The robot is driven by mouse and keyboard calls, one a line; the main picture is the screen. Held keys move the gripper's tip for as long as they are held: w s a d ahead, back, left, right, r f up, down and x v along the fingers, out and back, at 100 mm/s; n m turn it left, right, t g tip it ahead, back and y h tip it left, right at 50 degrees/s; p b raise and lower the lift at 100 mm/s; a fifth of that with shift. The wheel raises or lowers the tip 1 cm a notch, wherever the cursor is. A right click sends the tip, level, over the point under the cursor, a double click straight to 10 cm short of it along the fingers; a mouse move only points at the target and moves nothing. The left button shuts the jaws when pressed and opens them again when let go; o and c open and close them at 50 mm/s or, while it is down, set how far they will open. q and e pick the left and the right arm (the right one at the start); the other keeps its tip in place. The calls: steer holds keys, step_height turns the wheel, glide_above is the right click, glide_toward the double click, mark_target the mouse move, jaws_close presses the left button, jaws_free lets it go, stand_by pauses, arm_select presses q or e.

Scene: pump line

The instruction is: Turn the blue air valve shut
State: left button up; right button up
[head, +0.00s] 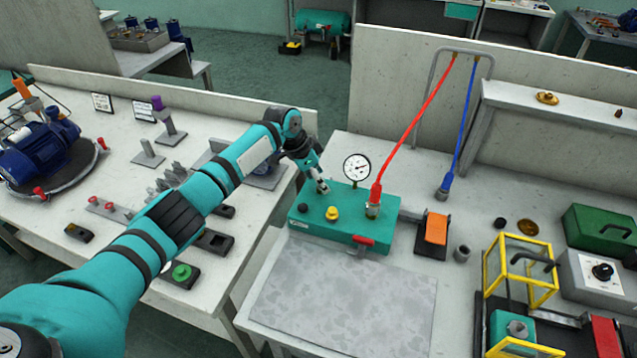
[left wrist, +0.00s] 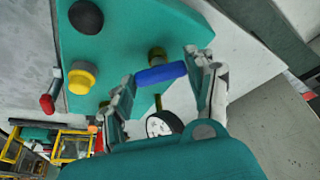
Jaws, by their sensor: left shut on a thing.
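The blue air valve (left wrist: 160,74) shows in the left wrist view as a blue bar handle on a brass stem at the edge of the teal box. My left gripper (head: 322,187) reaches down to the back left of this box (head: 385,208) in the head view and hides the valve there. In the left wrist view my left gripper (left wrist: 159,68) has one finger at each end of the blue handle and is shut on it. The handle lies roughly across from finger to finger. My right gripper is in neither view.
The box also carries a pressure gauge (head: 357,167), a yellow button (head: 332,213), a black knob (head: 303,208) and a red lever (head: 364,241). A red hose (head: 413,124) rises from it. A grey mat (head: 345,300) in front is bare. A yellow frame (head: 520,268) stands right.

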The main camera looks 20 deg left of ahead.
arm_select(q)
steer(key=m+g+b, duration=0.1)
steer(key=m+b, duration=0.1)
steer(key=b, duration=0.1)
steer(key=m+b, duration=0.3)
steer(key=m+g+h+b, duration=0.1)
steer(key=m+b, duration=0.1)
steer(key=b, duration=0.1)
steer(key=shift+w+f+g, duration=0.15)
steer(key=shift+w+g, duration=0.15)
steer(key=shift+r+m+g+b, duration=0.2)
steer(key=shift+m+g+b, duration=0.1)
steer(key=shift+m+b, duration=0.6)
steer(key=shift+a, duration=0.1)
steer(key=o, duration=1.2)
steer(key=shift+r, duration=0.1)
steer(key=v, duration=0.7)
steer(key=shift+a+r, duration=0.1)
